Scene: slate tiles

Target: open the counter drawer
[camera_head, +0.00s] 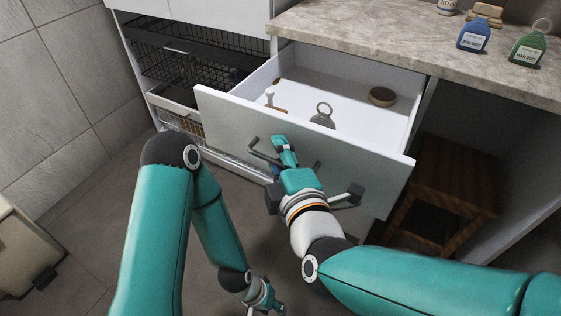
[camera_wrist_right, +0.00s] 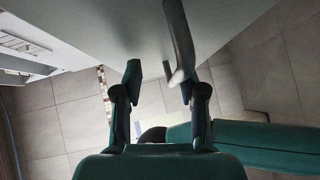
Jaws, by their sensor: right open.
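The counter drawer (camera_head: 293,141) is pulled well out from under the stone counter, and its white interior shows from above. A dark bar handle (camera_head: 264,157) is on its front; it also shows in the right wrist view (camera_wrist_right: 178,42). My right gripper (camera_head: 284,148) is at the handle, with its fingers apart. In the wrist view the right gripper (camera_wrist_right: 160,82) has the bar close to its right finger; contact is unclear. My left gripper (camera_head: 265,304) hangs low over the floor, partly cut off, away from the drawer; its jaw opening is unclear.
Inside the drawer are a brown bowl (camera_head: 382,97), a grey ringed tag (camera_head: 322,117) and a small pale item. Blue (camera_head: 474,36) and green (camera_head: 528,48) tags stand on the counter (camera_head: 375,42). A wooden stool (camera_head: 450,190) is under it. Wire baskets (camera_head: 190,68) are at left.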

